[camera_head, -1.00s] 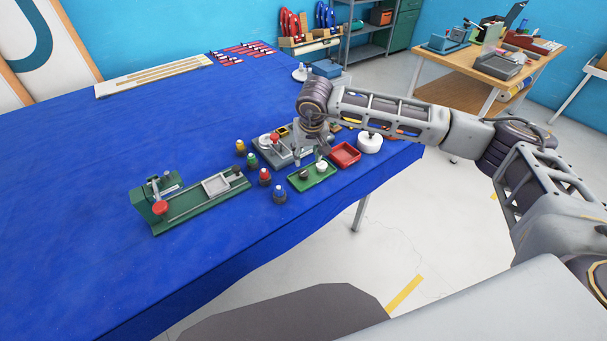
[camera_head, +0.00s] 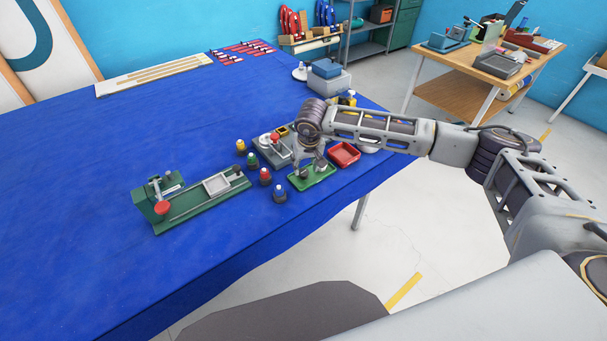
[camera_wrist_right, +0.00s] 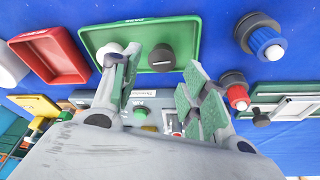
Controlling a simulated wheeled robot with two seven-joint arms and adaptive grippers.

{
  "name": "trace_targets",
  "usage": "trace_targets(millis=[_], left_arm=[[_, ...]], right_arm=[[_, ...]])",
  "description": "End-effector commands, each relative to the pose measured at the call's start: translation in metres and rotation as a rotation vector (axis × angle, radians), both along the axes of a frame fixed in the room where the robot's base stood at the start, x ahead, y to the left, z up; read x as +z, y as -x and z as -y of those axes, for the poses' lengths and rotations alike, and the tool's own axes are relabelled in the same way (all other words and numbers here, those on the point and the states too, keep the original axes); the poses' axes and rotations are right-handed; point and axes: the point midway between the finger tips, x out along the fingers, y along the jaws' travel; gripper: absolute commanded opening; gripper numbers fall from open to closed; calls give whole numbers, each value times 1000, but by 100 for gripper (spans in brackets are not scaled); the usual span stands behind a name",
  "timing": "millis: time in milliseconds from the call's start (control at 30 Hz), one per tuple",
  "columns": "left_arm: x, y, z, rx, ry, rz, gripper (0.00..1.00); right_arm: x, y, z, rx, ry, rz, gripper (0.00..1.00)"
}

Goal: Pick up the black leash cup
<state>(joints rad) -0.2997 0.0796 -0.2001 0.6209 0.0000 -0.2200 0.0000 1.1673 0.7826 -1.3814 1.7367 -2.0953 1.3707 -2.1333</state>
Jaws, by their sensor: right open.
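The black leash cup (camera_wrist_right: 162,57) sits in a green tray (camera_wrist_right: 182,25) in the right wrist view. A white cup (camera_wrist_right: 109,49) stands beside it in the same tray, partly behind one finger. My right gripper (camera_wrist_right: 160,70) is open and empty, with its green-padded fingers spread. The black cup appears in the gap between the fingertips; I see no contact. In the head view, my right gripper (camera_head: 309,170) is over the green tray (camera_head: 318,181) and largely hides the cups. My left gripper is not in view.
A red tray (camera_head: 344,153) lies right of the green tray. Several colour-capped bottles, such as the blue-capped one (camera_head: 280,192), stand to its left. A green fixture (camera_head: 205,205) is farther left. The blue table (camera_head: 130,130) is largely clear at left.

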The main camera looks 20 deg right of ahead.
Motion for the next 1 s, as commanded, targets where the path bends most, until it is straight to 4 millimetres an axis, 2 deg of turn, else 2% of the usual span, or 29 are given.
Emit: trace_targets(millis=[533,1000], left_arm=[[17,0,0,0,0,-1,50],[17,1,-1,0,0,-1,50]], right_arm=[[-44,-11,-2,0,0,-2,45],[-48,-12,-2,0,0,-1,45]])
